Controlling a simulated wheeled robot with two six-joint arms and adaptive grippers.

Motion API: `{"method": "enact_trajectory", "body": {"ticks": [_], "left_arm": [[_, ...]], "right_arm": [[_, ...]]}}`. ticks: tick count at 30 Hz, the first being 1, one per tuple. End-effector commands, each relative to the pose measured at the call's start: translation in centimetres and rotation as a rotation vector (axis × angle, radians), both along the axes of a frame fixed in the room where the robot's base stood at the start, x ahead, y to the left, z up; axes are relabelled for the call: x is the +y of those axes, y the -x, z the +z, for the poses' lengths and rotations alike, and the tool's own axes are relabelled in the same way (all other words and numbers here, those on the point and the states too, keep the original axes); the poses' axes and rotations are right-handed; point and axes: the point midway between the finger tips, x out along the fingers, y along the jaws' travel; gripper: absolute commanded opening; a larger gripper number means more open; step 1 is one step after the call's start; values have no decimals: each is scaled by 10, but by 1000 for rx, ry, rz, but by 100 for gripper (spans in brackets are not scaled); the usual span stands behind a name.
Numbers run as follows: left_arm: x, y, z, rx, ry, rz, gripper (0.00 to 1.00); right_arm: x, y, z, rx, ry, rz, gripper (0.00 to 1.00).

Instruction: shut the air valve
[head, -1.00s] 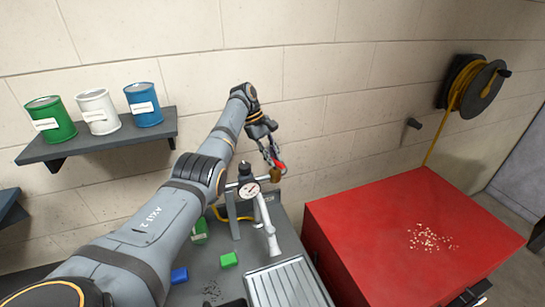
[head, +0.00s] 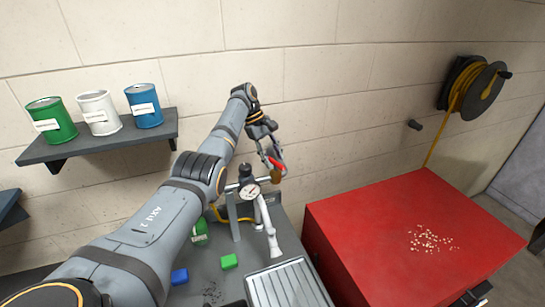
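The air valve's red lever (head: 276,163) shows above the bench, slanting down to the right, with a brass-coloured part (head: 278,176) below it. A round white gauge (head: 249,191) sits to its lower left on the same pipework. My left gripper (head: 272,158) is at the red lever, pointing down. Its two fingers look apart, with the lever at their tips. Whether they touch the lever is too small to tell. A dark piece at the lower right edge (head: 472,294) may be my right gripper, but its fingers are not clear.
A grey bench (head: 207,262) holds green (head: 229,261) and blue (head: 180,276) blocks and a ribbed tray (head: 284,284). A red cabinet (head: 370,225) stands close on the right, with pale bits on top. Cans stand on a wall shelf (head: 98,146). A hose reel (head: 475,85) hangs at right.

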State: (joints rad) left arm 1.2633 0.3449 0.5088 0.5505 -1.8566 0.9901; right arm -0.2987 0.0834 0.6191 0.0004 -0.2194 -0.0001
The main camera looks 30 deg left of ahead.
Motion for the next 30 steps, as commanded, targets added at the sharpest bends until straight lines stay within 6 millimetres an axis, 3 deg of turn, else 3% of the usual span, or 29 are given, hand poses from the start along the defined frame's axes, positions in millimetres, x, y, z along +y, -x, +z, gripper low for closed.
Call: {"method": "enact_trajectory", "body": {"ticks": [10,15,21,30], "left_arm": [[0,-1,68,-6,1,1,39],[0,-1,93,-3,1,0,39],[1,0,99,-2,-1,0,39],[1,-1,93,-2,-7,-1,39]], "right_arm": [[2,1,0,1,-2,-1,40],[2,1,0,1,-3,-1,40],[3,1,0,1,-3,-1,40],[3,1,-2,1,-3,-1,40]]}}
